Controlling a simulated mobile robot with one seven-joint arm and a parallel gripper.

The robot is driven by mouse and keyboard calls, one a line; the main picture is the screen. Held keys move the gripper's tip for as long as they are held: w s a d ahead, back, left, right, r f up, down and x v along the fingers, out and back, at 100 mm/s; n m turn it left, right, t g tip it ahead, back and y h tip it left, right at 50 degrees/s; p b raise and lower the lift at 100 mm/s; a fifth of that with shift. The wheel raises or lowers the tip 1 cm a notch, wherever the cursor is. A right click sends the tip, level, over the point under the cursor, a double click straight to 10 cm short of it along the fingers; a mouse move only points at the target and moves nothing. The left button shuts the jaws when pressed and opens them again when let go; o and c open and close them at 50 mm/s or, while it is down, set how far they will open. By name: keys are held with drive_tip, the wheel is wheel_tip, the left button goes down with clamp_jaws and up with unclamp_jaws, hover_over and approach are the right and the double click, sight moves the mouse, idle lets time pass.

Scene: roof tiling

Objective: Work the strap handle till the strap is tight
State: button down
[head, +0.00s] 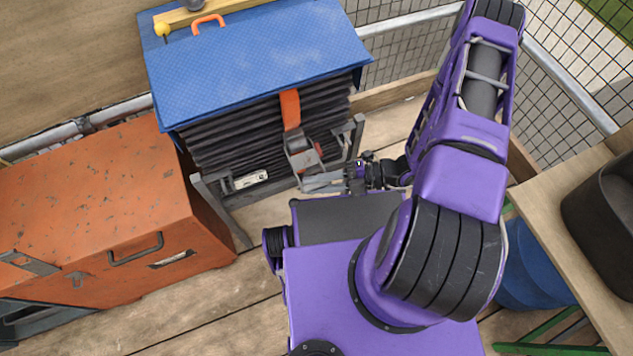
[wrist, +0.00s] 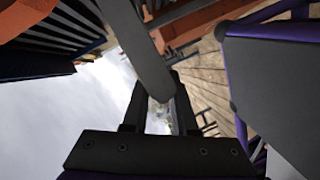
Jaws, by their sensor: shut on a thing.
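An orange strap (head: 290,108) runs down the front of a stack of dark tiles (head: 240,135) under a blue cover (head: 255,60). It enters a grey ratchet buckle (head: 301,150) at the front of the stack. The grey strap handle (head: 322,183) sticks out from the buckle, low and towards the right. My gripper (head: 350,178) is shut on the handle's outer end. In the wrist view the handle (wrist: 145,45) is a grey bar running down from the top to between the fingers of my gripper (wrist: 162,100). I cannot tell how taut the strap is.
An orange metal chest (head: 90,210) stands to the left of the stack. Grey uprights (head: 357,135) stand at the stack's front corners. A mesh fence (head: 400,50) runs behind. A wooden bench (head: 570,225) with a dark tub (head: 605,215) is at the right.

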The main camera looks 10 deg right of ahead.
drive_tip(key=shift+a+r, duration=0.1)
drive_tip(key=shift+a, duration=0.1)
drive_tip(key=c, duration=0.7)
unclamp_jaws()
drive_tip(key=shift+d, duration=0.1)
drive_tip(key=shift+d, duration=0.25)
drive_tip(key=v, duration=1.6)
drive_tip(key=shift+d+b, duration=0.35)
drive_tip(key=shift+d, duration=0.05)
drive_tip(key=shift+r, duration=0.1)
